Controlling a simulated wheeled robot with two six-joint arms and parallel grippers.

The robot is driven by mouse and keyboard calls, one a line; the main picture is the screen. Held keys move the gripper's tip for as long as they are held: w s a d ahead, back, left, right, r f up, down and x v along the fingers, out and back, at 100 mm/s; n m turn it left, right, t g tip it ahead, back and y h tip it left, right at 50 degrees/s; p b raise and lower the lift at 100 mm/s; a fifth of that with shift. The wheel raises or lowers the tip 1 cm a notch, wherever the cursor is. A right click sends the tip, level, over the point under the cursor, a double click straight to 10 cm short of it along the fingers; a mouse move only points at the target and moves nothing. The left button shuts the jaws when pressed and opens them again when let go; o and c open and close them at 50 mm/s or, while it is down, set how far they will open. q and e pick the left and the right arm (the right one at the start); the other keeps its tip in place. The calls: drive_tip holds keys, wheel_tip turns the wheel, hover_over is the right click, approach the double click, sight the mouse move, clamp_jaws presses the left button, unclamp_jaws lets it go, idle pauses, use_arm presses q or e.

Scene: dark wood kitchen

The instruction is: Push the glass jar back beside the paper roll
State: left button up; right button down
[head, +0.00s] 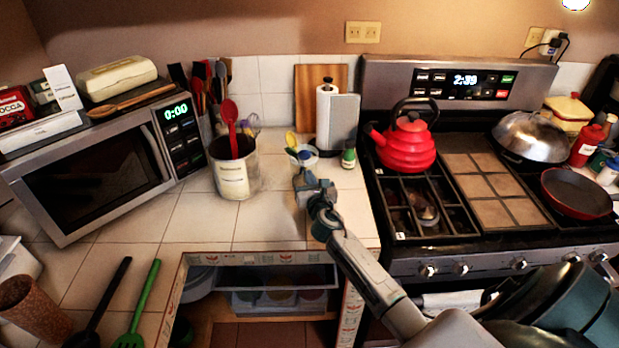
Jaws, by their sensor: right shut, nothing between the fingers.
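The glass jar (309,158) is a small clear container on the white tiled counter, with something yellow sticking up at its left. The white paper roll (323,112) stands upright just behind it and to its right, on a holder with a black top. My right gripper (298,176) is shut and empty, just in front of the jar. From this angle I cannot tell whether its fingers touch the jar. My left gripper is out of view.
A utensil crock (232,178) with a red spoon stands to the left. A small green-capped bottle (348,158) is to the right, near the stove with the red kettle (408,147). A wooden board (307,90) leans behind. Counter between crock and gripper is clear.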

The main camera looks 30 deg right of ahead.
drive_tip(key=shift+w, duration=0.1)
drive_tip(key=b+x, duration=0.2)
drive_tip(key=x, duration=0.7)
drive_tip(key=shift+w+d+f, duration=0.1)
drive_tip(key=shift+w+f, duration=0.1)
drive_tip(key=shift+w+d+r, duration=0.2)
drive_tip(key=shift+w, duration=0.2)
drive_tip(key=shift+s, duration=0.1)
drive_tip(key=shift+s+a, duration=0.2)
drive_tip(key=shift+s, duration=0.1)
drive_tip(key=v, duration=1)
drive_tip(key=shift+p, duration=0.4)
